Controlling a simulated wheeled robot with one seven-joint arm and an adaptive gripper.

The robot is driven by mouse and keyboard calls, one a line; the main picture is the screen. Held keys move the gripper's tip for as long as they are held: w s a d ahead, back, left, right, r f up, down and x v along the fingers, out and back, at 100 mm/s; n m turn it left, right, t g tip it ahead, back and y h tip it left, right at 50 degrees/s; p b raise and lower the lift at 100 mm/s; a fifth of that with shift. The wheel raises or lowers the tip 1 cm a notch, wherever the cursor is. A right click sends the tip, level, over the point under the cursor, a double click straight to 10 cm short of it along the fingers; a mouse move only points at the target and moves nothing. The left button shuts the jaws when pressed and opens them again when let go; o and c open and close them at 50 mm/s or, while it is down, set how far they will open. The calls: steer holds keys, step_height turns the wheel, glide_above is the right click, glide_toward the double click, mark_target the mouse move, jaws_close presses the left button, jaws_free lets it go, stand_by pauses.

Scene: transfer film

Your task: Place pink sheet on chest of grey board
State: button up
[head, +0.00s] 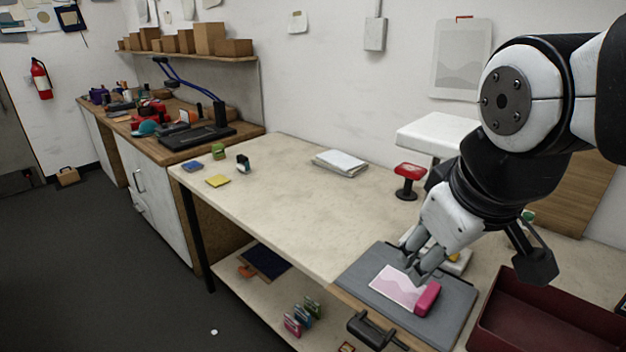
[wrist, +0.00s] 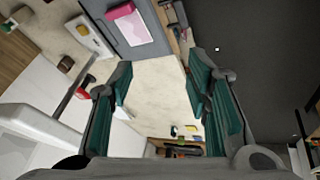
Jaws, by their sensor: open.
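The pink sheet (head: 392,287) lies flat on the grey board (head: 457,301), on the near part of the workbench. A darker pink block (head: 428,298) sits at the sheet's right edge. My gripper (head: 414,266) is open and empty, and in the head view its fingers overlap the sheet's far edge. In the wrist view, my gripper's green-padded fingers (wrist: 160,68) stand apart with bare bench between them. There the sheet (wrist: 137,31), block (wrist: 120,10) and board (wrist: 159,44) lie at the top, beyond the fingertips. I cannot make out a marked chest on the board.
A black clamp (head: 373,330) grips the bench edge in front of the board. A dark red tray (head: 548,318) stands right of it. A red-topped stand (head: 409,180) and white papers (head: 340,163) are farther back. The middle of the bench (head: 290,206) is clear.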

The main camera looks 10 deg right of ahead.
steer(key=s+m, duration=0.1)
steer(key=s+a+m, duration=0.1)
steer(key=s+a+m+y, duration=0.1)
steer(key=shift+s+r+t, duration=0.15)
steer(key=shift+r+t, duration=0.2)
steer(key=shift+t, duration=0.05)
stand_by(0.9)
